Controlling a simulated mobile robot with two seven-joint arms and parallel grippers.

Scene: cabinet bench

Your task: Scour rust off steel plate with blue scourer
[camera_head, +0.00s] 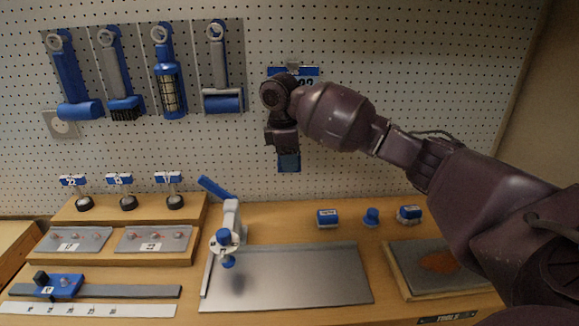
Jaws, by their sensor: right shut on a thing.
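The steel plate (405,283) lies on a wooden board at the right of the bench. An orange-brown rust patch (438,263) shows on it, and my right forearm covers part of its right side. My right gripper (284,146) is in front of the pegboard, high above the bench and far to the upper left of the plate. It is shut on a blue piece (289,162) that shows just below its fingers. Most of that piece is hidden, so I cannot tell its full shape. My left gripper is not in view.
Small blue items (327,218) (371,216) (410,214) stand at the back of the bench. A bare metal sheet (300,276) with a white-and-blue clamp (230,225) lies mid-bench. Blue tools (168,85) hang at upper left. A blue numbered label (305,72) is behind my wrist.

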